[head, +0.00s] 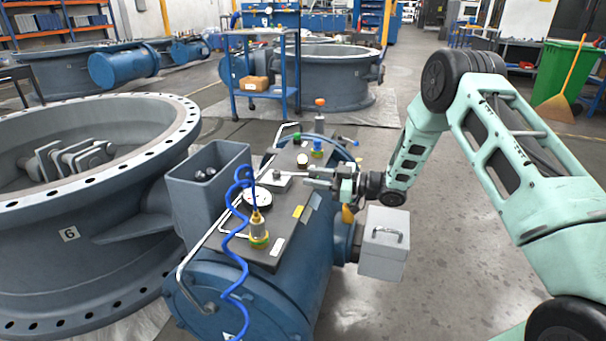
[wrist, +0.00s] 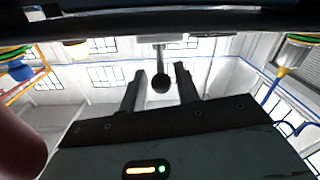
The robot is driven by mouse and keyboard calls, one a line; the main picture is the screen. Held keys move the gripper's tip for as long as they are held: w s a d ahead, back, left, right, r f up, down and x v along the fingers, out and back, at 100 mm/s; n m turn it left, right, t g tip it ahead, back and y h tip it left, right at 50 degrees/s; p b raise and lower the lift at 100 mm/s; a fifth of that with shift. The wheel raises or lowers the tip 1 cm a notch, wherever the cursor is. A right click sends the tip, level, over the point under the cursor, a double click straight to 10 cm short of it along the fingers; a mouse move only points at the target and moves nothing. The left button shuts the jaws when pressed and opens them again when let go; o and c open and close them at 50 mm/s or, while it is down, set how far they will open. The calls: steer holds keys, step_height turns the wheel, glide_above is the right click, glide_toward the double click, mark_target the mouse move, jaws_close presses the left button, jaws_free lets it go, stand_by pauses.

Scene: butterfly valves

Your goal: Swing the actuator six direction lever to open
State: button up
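Actuator six is the blue cylinder (head: 270,290) beside the large grey valve marked 6 (head: 69,234). A dark plate (head: 262,245) on top carries fittings. The direction lever comes from a pale block (head: 278,181) on that plate; its thin stem and dark ball knob (wrist: 161,84) show in the wrist view. My gripper (head: 310,176) is at the block's right side, low over the plate. In the wrist view its two fingers (wrist: 160,91) stand apart, with the knob between them and gaps on both sides. In the head view the knob is hard to make out at the fingertips.
A grey open box (head: 208,178), a gauge (head: 257,198) and a brass fitting with coiled blue hose (head: 259,232) stand left of my gripper. An orange knob (head: 320,102) and a blue-yellow fitting (head: 317,149) stand behind. A grey box (head: 384,243) juts out right.

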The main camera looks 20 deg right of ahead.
steer(key=p+v, duration=0.2)
steer(key=v, duration=1.1)
